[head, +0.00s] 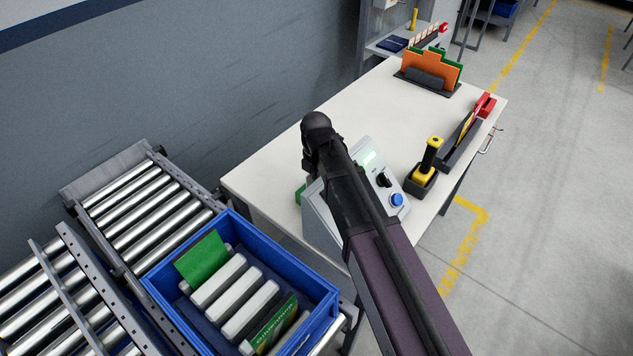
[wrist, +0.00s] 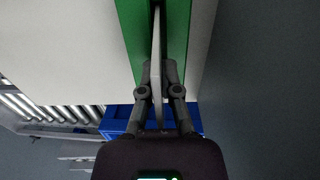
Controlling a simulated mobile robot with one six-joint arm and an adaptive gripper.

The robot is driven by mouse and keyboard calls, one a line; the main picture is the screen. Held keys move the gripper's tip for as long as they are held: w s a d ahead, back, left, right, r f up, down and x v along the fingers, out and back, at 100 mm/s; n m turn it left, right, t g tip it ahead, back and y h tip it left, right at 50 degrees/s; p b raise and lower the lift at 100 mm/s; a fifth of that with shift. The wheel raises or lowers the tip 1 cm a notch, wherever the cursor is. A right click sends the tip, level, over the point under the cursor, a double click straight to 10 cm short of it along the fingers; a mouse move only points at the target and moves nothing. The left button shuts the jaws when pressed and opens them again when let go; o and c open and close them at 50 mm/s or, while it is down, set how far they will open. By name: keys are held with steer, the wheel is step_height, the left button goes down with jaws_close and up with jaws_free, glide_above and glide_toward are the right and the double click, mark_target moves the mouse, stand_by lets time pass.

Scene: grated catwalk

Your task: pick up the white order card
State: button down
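In the wrist view, a thin pale card (wrist: 157,40) stands edge-on between my fingers, the white order card as far as I can tell. My gripper (wrist: 158,70) is closed in around it, with one finger close on each side. Green surfaces (wrist: 178,30) lie on both sides of the card, seemingly its holder. In the head view my arm hides the fingertips and the card. A bit of green (head: 300,194) shows left of the grey control box (head: 322,218).
The white table (head: 270,165) bears the control box, a yellow-handled tool (head: 431,155), a dark tray (head: 459,148) and a sorter with orange and green folders (head: 430,67). A blue crate (head: 328,300) with several items sits at the roller conveyor (head: 150,215). The table's middle is clear.

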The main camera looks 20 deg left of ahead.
steer(key=shift+r, duration=0.1)
step_height(320, 180, up, 10)
steer(key=p, duration=1)
steer(key=shift+w, duration=0.1)
stand_by(0.8)
steer(key=w+a+f+b, duration=0.1)
steer(key=w+a, duration=0.5)
steer(key=w, duration=0.5)
steer(key=shift+a, duration=0.4)
steer(key=shift+f, duration=0.15)
